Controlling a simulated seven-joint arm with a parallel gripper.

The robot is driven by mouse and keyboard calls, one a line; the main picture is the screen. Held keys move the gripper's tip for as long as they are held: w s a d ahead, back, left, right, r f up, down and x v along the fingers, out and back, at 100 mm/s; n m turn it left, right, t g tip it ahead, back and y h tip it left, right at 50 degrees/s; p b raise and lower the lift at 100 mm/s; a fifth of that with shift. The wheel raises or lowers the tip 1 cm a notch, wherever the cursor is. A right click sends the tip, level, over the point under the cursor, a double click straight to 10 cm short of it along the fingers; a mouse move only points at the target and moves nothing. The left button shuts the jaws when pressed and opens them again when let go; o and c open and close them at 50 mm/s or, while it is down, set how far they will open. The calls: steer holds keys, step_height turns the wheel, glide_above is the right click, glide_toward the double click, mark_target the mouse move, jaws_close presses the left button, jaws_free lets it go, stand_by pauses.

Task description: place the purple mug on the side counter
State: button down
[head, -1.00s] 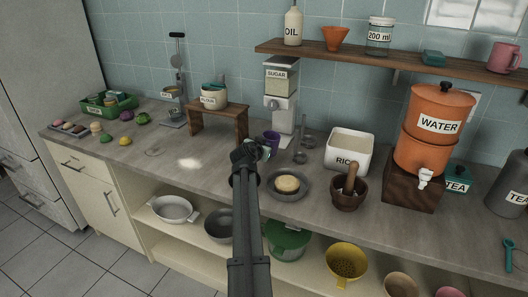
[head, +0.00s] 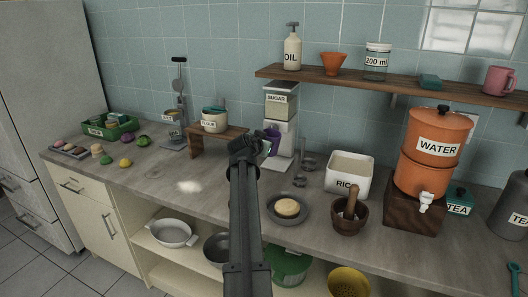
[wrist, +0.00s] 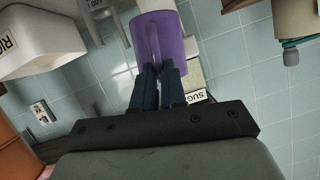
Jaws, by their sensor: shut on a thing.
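The purple mug (head: 272,136) is held up in front of the sugar dispenser in the head view. My gripper (head: 264,147) is shut on it, and my arm hides part of the mug from below. In the wrist view the purple mug (wrist: 178,40) is at the top centre, with the two dark fingers of my gripper (wrist: 158,72) closed at its handle side. The grey counter top (head: 150,170) runs below and to the left, with a bare stretch left of my arm.
The sugar dispenser (head: 281,103) stands close behind the mug. The wooden stand with the flour bowl (head: 214,120) is to the left. A plate with a round bun (head: 288,208), the rice bin (head: 349,175) and a mortar (head: 349,215) are to the right. A wooden shelf (head: 400,84) hangs above.

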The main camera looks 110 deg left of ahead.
steer(key=shift+r, duration=1.9)
steer(key=shift+r, duration=0.15)
